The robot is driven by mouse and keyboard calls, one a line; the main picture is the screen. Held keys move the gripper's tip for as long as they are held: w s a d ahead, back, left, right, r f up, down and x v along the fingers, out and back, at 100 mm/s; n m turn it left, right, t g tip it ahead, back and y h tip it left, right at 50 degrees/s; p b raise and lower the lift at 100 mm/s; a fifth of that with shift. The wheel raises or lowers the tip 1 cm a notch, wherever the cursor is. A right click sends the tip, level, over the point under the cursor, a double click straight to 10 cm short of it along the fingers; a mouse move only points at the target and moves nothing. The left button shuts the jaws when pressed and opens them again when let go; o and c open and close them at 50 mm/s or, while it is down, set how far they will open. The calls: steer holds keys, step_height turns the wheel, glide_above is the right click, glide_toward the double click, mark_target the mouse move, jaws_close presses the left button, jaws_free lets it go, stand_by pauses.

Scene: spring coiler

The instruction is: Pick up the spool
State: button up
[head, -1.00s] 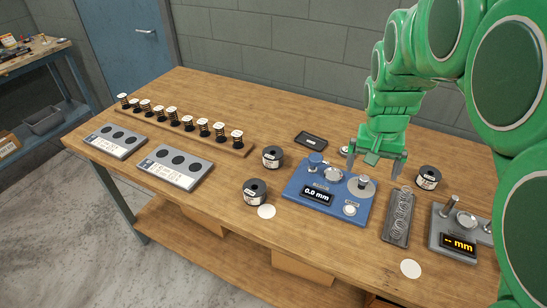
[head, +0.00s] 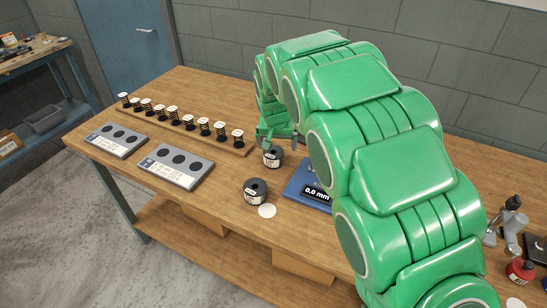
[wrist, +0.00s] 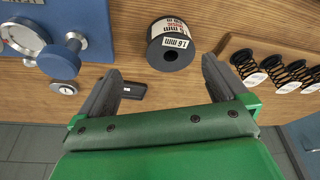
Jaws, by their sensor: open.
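A dark spool (head: 272,158) with a white label stands on the wooden bench, just below my gripper (head: 280,140) in the head view. In the wrist view a spool (wrist: 173,52) labelled 1.6 mm lies ahead of my gripper (wrist: 161,70), roughly between the lines of its two fingers. My gripper is open and empty, apart from the spool. A second spool (head: 255,191) stands closer to the bench's front edge, beside a white disc. My arm hides the right part of the bench.
A blue device (head: 304,188) reading 0.0 mm stands right of the spools, partly hidden. A wooden rack (head: 190,132) of several springs is at the left, with two grey hole plates (head: 175,166) before it. A small dark tray (wrist: 133,90) lies near one finger.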

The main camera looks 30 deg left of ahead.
mark_target(274, 154)
steer(key=shift+a+f, duration=0.35)
steer(key=shift+a, duration=0.4)
steer(key=shift+x, duration=3.85)
steer(key=shift+r, duration=0.1)
steer(key=c, duration=1.3)
steer(key=shift+c, duration=0.2)
step_height(274, 154, up, 3)
steer(key=shift+r, duration=0.2)
steer(key=s+d+r, duration=0.8)
steer(key=s+r, duration=0.1)
steer(key=s, duration=0.1)
steer(key=shift+s+d+r, duration=0.3)
steer(key=shift+s, duration=0.1)
